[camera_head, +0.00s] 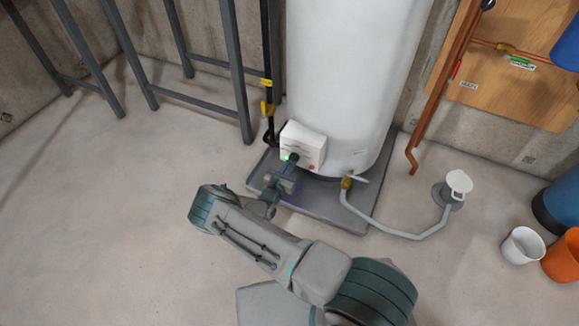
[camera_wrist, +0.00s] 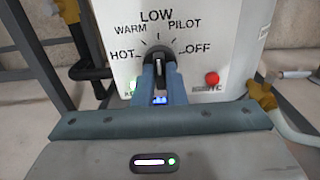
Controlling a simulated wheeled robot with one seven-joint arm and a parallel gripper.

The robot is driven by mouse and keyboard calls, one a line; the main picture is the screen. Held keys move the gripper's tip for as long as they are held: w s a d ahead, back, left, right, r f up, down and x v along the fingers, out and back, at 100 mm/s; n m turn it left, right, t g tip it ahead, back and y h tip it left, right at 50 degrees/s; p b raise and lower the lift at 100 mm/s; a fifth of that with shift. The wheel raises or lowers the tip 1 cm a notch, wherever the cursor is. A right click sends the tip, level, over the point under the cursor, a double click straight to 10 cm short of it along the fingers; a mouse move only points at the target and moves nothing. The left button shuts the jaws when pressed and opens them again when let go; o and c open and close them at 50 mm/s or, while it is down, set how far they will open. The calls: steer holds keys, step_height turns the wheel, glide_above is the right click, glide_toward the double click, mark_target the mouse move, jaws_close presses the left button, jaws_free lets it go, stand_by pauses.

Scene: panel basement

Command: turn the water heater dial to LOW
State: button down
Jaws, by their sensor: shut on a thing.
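The white control box (camera_head: 304,145) sits low on the front of the white water heater (camera_head: 345,80). In the wrist view, its panel (camera_wrist: 110,60) is printed HOT, WARM, LOW, PILOT and OFF in an arc from left over the top to right. The dark dial (camera_wrist: 158,52) is below the word LOW. My gripper (camera_wrist: 159,68) is shut on the dial, a blue finger on each side. The dial's grip looks roughly upright, towards LOW; the fingers hide its lower part. In the head view my gripper (camera_head: 288,160) reaches the box's front, and the dial is mostly hidden there.
A red button (camera_wrist: 211,78) is right of the dial. A brass valve (camera_head: 346,184) with a grey hose (camera_head: 395,231) is right of the box. A black pipe with a yellow valve (camera_head: 267,107) stands left. Open floor lies at left.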

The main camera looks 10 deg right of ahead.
steer(key=c, duration=1.5)
jaws_free()
steer(key=shift+s, duration=0.1)
steer(key=p+v, duration=0.3)
steer(key=v, duration=1)
steer(key=shift+s+a+f, duration=0.1)
steer(key=shift+s+a, duration=0.15)
steer(key=shift+s, duration=0.1)
